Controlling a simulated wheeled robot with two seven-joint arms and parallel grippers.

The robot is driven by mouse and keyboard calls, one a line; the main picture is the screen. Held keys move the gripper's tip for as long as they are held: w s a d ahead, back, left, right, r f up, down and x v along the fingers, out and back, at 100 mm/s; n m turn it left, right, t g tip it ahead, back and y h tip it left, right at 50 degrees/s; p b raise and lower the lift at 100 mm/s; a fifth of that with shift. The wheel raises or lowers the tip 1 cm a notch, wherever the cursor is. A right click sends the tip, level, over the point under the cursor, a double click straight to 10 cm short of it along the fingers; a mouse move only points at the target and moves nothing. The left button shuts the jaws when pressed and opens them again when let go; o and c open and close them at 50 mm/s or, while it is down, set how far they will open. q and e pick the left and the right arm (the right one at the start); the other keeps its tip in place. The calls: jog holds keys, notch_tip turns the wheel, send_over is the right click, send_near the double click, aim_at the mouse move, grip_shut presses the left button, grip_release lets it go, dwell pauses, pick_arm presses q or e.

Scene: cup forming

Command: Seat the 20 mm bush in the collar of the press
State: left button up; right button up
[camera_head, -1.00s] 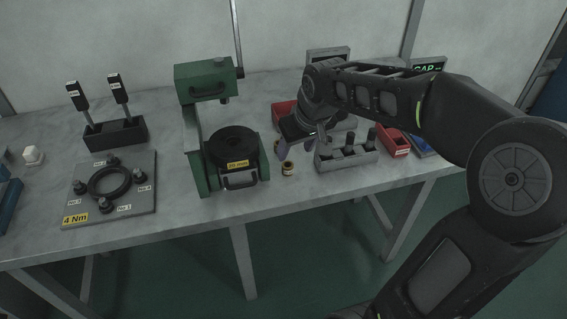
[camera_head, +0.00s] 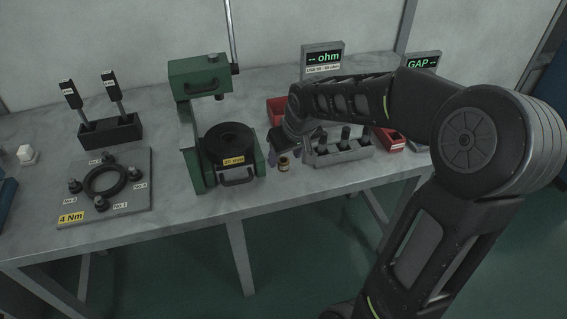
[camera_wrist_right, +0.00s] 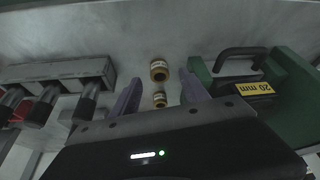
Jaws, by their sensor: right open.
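The green press (camera_head: 200,77) stands mid-table. Its round black collar (camera_head: 230,138), with a hole in the middle, has a yellow "20 mm" label below it. A small brass bush with a dark band (camera_head: 284,164) stands on the table right of the press. The right wrist view shows two such bushes, one ahead of the fingers (camera_wrist_right: 159,70) and one between them (camera_wrist_right: 159,99); their labels are unreadable. My right gripper (camera_head: 285,155) is open, its purple fingers pointing down by the bushes; it also shows in the wrist view (camera_wrist_right: 160,82). My left gripper is out of view.
A grey block with black-handled pieces (camera_head: 340,152) stands close right of the gripper. Red bins (camera_head: 277,107) and an ohm display (camera_head: 322,60) are behind. A ring plate labelled "4 Nm" (camera_head: 125,198) and a black tool holder (camera_head: 110,131) are left of the press.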

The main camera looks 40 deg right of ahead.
jog(key=shift+x, duration=1.1)
jog(key=shift+c, duration=0.4)
grip_shut()
